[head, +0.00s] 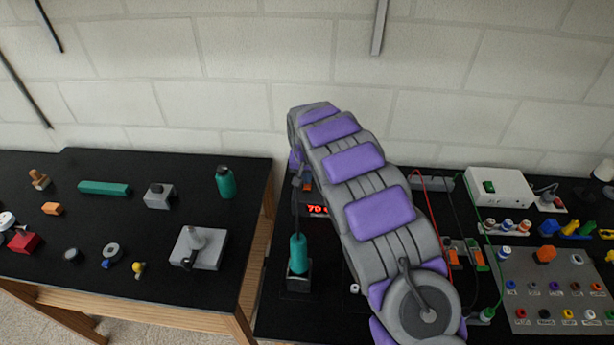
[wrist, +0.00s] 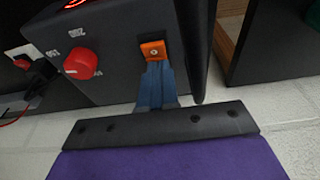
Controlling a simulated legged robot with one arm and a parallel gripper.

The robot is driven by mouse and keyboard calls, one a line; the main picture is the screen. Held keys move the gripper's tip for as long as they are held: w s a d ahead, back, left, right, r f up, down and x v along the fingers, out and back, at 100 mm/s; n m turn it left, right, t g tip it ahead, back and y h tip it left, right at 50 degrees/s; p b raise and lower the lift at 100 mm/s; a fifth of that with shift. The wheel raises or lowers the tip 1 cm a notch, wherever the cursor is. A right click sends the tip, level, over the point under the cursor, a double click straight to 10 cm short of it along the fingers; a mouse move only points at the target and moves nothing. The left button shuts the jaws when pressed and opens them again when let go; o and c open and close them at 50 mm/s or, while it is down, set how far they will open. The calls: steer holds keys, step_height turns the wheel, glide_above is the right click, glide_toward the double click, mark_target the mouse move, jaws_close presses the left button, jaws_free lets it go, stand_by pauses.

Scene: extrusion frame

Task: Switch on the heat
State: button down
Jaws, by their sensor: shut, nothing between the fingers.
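The heat unit is a dark box (wrist: 110,75) that fills the upper left of the wrist view. Its front has an orange rocker switch (wrist: 153,49) with a small pale mark, a red knob (wrist: 80,64) with numbers around it, and part of a red lit display (wrist: 76,4). My gripper (wrist: 157,68) is shut and empty, its blue fingertips right at the lower edge of the switch. I cannot tell whether they touch it.
A teal-handled iron (head: 298,254) stands in a black holder just left of my arm. A white power box (head: 500,187), cables and a panel of coloured buttons (head: 555,290) are on the right. The left table (head: 130,215) holds several loose parts, with a gap between tables.

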steer(key=shift+s+f, duration=0.3)
steer(key=shift+s, duration=0.7)
steer(key=p+v, duration=0.2)
steer(key=v, duration=1.2)
steer(key=shift+p, duration=0.4)
steer(key=shift+s+a+r, duration=0.1)
steer(key=shift+s+a, duration=0.05)
steer(key=shift+a, duration=0.1)
